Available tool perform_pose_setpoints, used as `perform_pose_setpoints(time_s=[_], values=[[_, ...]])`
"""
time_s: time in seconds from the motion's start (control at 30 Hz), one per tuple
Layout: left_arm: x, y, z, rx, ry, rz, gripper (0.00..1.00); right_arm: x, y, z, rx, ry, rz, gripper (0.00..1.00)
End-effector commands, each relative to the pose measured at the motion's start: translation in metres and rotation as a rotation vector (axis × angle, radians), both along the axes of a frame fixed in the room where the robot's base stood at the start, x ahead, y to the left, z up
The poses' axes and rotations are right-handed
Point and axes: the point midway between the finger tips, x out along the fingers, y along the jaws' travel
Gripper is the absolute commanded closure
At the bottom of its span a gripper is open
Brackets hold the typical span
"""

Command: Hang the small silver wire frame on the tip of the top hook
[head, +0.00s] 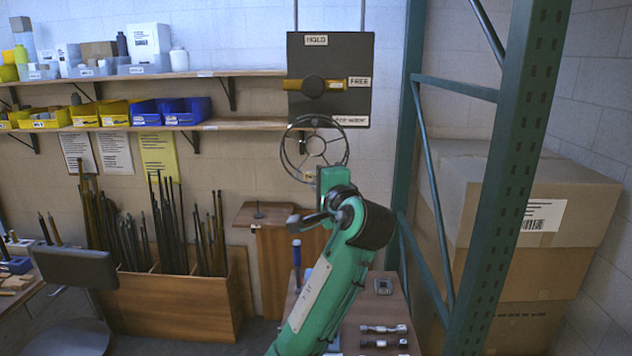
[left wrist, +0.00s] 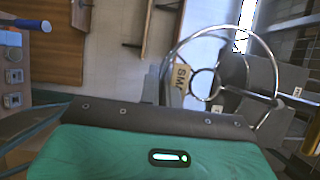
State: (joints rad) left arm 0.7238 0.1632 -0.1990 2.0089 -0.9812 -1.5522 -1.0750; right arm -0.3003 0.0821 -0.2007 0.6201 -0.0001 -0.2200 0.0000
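The small silver wire frame (head: 316,149), a ring with spokes around a small hub ring, is held up in the head view, just below and overlapping the lower edge of a dark hanging panel (head: 345,108). In the left wrist view the wire frame (left wrist: 222,62) shows with a tan tag marked "SM" (left wrist: 181,74). My left gripper (left wrist: 160,84) appears shut at the tag side of the frame; its exact grip is partly hidden. The dark panel (left wrist: 236,70) lies behind the ring there. I cannot make out the top hook in either view. My right gripper is out of view.
The panel carries a yellow bar with a black knob (head: 314,86) and labels. A green rack post (head: 515,170) and cardboard boxes (head: 548,208) stand at right. Shelves with bins (head: 184,110) are at left. A wooden table (head: 345,318) stands below.

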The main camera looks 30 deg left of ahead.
Motion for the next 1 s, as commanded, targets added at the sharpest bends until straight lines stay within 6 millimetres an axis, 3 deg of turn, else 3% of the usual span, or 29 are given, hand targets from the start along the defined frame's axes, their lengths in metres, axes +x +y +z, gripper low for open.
perform_pose_setpoints(time_s=[0.03,0.13,0.53,0.67,1.0], values=[[0.0,0.0,0.0,0.001,-0.001,0.0,0.9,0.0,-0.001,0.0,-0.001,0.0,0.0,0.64],[0.0,0.0,0.0,0.0,-0.001,0.0,0.7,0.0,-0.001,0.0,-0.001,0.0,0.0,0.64],[-0.003,-0.007,-0.002,-0.001,-0.002,-0.002,0.7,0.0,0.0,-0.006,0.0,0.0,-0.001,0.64],[-0.014,-0.023,-0.005,-0.003,-0.004,-0.004,0.7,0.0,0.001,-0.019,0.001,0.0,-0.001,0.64],[-0.057,-0.088,-0.005,-0.003,-0.003,-0.004,0.7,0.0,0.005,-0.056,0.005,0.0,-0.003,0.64]])
